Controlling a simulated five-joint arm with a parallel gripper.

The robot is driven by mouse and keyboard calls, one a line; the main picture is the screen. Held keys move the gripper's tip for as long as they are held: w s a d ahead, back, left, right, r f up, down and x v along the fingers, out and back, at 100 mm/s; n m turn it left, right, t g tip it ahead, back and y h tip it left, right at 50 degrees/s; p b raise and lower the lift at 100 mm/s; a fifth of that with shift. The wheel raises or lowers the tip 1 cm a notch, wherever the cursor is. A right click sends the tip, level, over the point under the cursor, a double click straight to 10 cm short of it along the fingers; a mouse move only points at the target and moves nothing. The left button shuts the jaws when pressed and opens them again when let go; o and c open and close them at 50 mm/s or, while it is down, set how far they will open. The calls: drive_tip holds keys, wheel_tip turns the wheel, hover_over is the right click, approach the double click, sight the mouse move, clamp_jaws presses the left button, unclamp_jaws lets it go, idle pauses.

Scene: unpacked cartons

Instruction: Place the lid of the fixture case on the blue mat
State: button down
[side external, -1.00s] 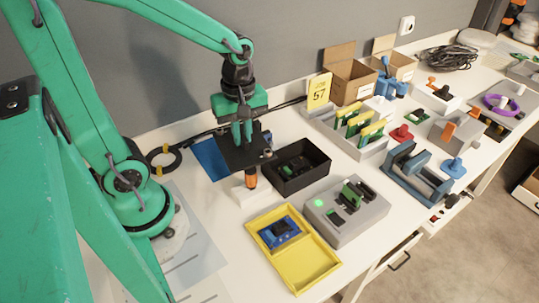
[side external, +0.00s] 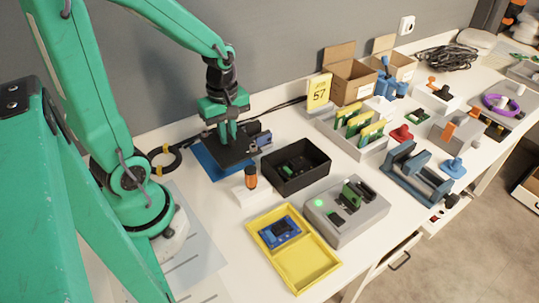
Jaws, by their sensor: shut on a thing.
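The lid (side external: 236,157) is a flat black plate, lying roughly level over the blue mat (side external: 207,166). My gripper (side external: 231,141) is shut on the lid from above, with its fingers pointing down. The lid covers much of the mat; blue shows along its left and front edges. I cannot tell whether the lid touches the mat or hangs just above it. The fixture case (side external: 322,167) is a black open box to the right of the mat, with dark and green parts inside.
A white block with an orange-and-black piece (side external: 251,178) stands in front of the lid. A small blue-grey object (side external: 262,139) is close by the lid's right side. A yellow tray (side external: 306,271) and a grey fixture (side external: 358,222) are nearer the front. A black cable coil (side external: 153,160) lies left.

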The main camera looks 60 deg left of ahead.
sight(219, 142)
drive_tip(key=a+f, duration=0.1)
drive_tip(key=a, duration=0.1)
drive_tip(key=a+f, duration=0.1)
drive_tip(key=a, duration=0.1)
drive_tip(key=a+f, duration=0.2)
drive_tip(key=a, duration=0.1)
drive_tip(key=shift+f, duration=0.1)
drive_tip(key=shift+f, duration=2)
drive_tip(key=shift+f, duration=0.15)
drive_tip(key=c, duration=1.5)
unclamp_jaws()
drive_tip(key=shift+o, duration=0.2)
drive_tip(key=shift+r, duration=6.2)
